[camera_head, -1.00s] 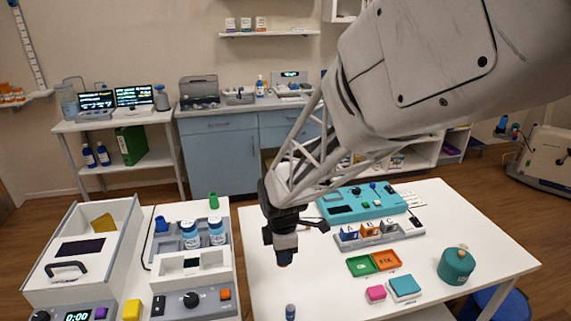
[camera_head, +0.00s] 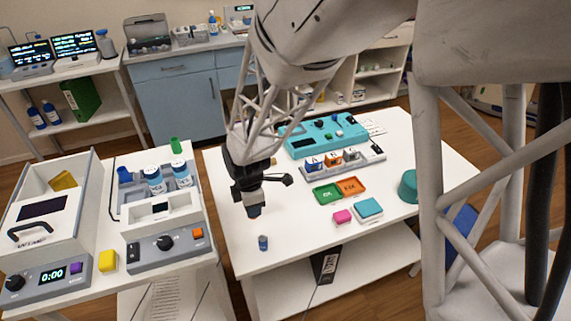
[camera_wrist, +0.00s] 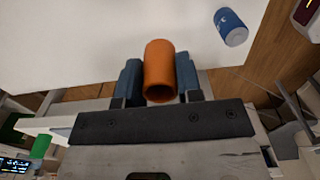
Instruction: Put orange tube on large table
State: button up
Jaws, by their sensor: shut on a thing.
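The orange tube (camera_wrist: 160,70) is between the two blue fingers of my gripper (camera_wrist: 158,82) in the wrist view, and the gripper is shut on it. The tube's open end faces the camera. In the head view my gripper (camera_head: 254,208) points down over the left part of the large white table (camera_head: 300,228). The tube is mostly hidden by the fingers there. The white tabletop also shows behind the tube in the wrist view (camera_wrist: 80,45). I cannot tell the exact height of the tube above the table.
A small blue container (camera_head: 263,243) stands on the table close to my gripper. Green (camera_head: 327,194) and orange (camera_head: 352,187) trays, a pink block (camera_head: 342,216) and a teal box (camera_head: 368,208) lie to the right. A teal device (camera_head: 322,135) is at the back. The left front tabletop is mostly clear.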

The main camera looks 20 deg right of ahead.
jog(key=shift+w, duration=0.1)
jog(key=w, duration=0.5)
jog(key=w+a+f, duration=0.1)
jog(key=w, duration=0.9)
jog(key=shift+w+a+f, duration=0.3)
jog(key=shift+w+a, duration=0.05)
jog(key=shift+f, duration=0.1)
jog(key=shift+f, duration=1.65)
jog(key=shift+f, duration=0.1)
jog(key=o, duration=0.9)
